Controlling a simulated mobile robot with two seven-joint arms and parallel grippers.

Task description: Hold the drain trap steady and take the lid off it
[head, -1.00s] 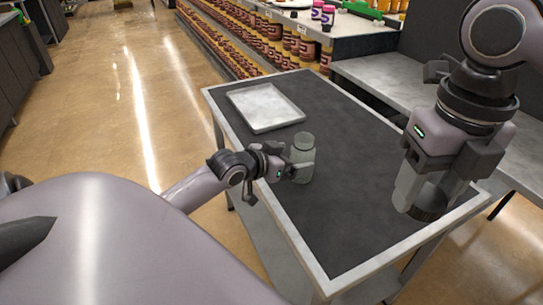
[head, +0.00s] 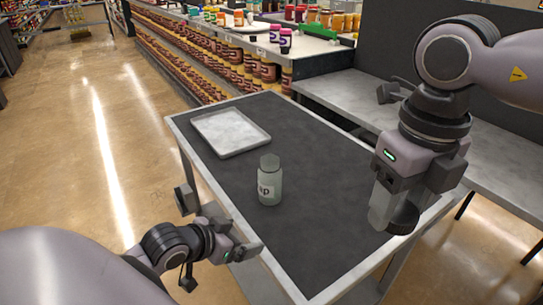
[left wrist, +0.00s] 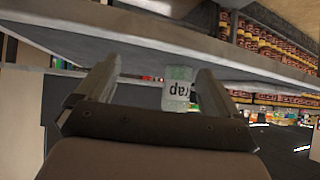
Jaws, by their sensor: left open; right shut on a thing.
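My right gripper (head: 391,210) is shut on the dark round lid (head: 404,219), above the right side of the table. Its fingers partly hide the lid.
A pale, shallow tray (head: 231,133) lies empty at the table's far left. The table (head: 330,222) has a light raised rim and is otherwise bare. A grey counter (head: 345,95) runs along the right, and shelves of jars (head: 190,62) stand behind.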

